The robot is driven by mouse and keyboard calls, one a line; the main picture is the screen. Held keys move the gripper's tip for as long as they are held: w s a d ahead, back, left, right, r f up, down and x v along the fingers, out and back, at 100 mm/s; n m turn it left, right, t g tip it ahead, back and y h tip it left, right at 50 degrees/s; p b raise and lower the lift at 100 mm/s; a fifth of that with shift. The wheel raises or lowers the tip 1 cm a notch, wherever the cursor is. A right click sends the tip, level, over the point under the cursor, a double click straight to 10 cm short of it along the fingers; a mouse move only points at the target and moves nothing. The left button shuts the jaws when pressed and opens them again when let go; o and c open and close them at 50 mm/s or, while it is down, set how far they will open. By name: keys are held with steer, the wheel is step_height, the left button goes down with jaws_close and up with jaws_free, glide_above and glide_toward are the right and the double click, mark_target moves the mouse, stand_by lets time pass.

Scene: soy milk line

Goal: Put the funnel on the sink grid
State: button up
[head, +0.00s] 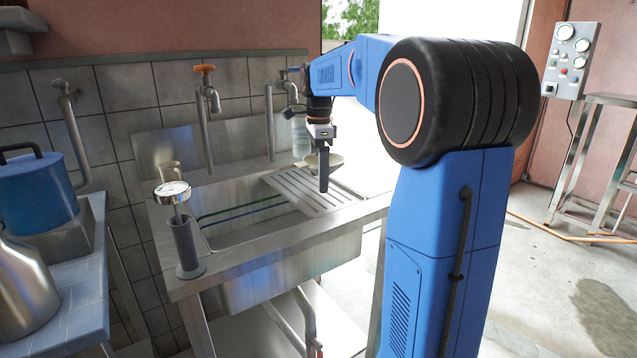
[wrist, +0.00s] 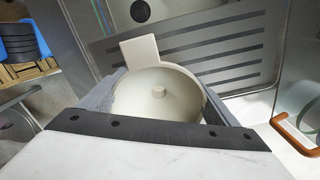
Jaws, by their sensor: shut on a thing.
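The funnel is a cream bowl-like piece with a flat tab; it shows in the wrist view (wrist: 145,85) between my fingers and in the head view (head: 334,159), partly hidden behind my gripper. My gripper (head: 323,185) points down and is shut on the funnel. The sink grid (head: 300,191) is a slotted metal plate across the right part of the sink; it also shows in the wrist view (wrist: 235,47), beyond the funnel. The funnel is over or at the grid's far right part. I cannot tell whether it touches the grid.
The steel sink (head: 235,232) has an open basin left of the grid. Several taps, one with an orange handle (head: 204,69), stand along the tiled wall. A dial thermometer (head: 172,190) stands in a grey holder at the front left corner. A clear bottle (head: 300,135) stands behind the funnel.

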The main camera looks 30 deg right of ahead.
steer(key=shift+f, duration=1.35)
steer(key=o, duration=1)
steer(key=shift+f, duration=0.15)
step_height(320, 180, up, 12)
steer(key=shift+r, duration=0.15)
